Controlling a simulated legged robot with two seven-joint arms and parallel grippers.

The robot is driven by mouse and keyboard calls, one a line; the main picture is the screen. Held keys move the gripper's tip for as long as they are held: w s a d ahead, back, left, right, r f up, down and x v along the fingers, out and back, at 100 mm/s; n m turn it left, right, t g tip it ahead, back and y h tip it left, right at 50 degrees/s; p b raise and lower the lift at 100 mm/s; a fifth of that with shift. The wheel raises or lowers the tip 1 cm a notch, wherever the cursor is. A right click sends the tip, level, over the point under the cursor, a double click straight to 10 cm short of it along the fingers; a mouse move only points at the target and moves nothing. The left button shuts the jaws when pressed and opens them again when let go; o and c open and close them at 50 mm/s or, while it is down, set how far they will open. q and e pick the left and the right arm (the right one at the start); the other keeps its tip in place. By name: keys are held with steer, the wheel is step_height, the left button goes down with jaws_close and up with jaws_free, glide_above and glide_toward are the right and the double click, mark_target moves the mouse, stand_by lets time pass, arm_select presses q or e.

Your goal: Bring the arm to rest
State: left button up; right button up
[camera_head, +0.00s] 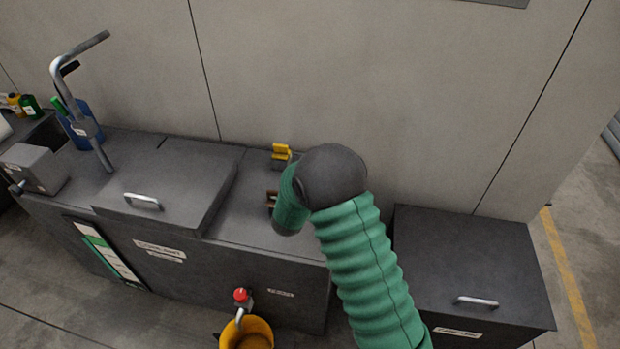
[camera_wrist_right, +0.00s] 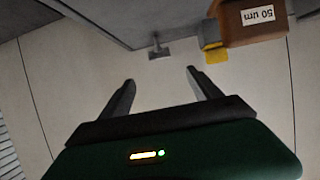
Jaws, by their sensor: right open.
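My right arm (camera_head: 365,265), green and ribbed with a dark joint, reaches in from the bottom right of the head view over the dark bench. Its gripper is hidden behind the arm there. In the right wrist view my right gripper (camera_wrist_right: 160,77) has its two dark fingers spread, with nothing between them. The pale wall lies beyond the fingers. My left gripper is in neither view.
A brown block labelled "50 um" (camera_wrist_right: 252,20) is beyond the fingers. A yellow piece (camera_head: 281,153) stands on the bench near the arm. A lidded tank (camera_head: 170,185) is left, a dark box (camera_head: 470,250) right. A yellow bucket (camera_head: 258,326) stands in front.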

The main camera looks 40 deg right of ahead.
steer(key=s+a+r+n+y+p, duration=0.3)
steer(key=a+y, duration=0.2)
steer(key=a, duration=0.5)
steer(key=s+a+r+n+y+p, duration=0.3)
steer(key=a+n+y, duration=0.1)
steer(key=a, duration=0.6)
steer(key=s+a+n+g+y+p, duration=0.1)
steer(key=s+a+g, duration=0.1)
steer(key=s, duration=0.6)
steer(key=s+a+r+n+g+p, duration=0.1)
steer(key=s+a+n+g, duration=0.1)
steer(key=s, duration=0.6)
steer(key=shift+s+a+g+y, duration=0.3)
steer(key=shift+s+g+y, duration=0.1)
steer(key=shift+g, duration=0.5)
steer(key=shift+r, duration=0.1)
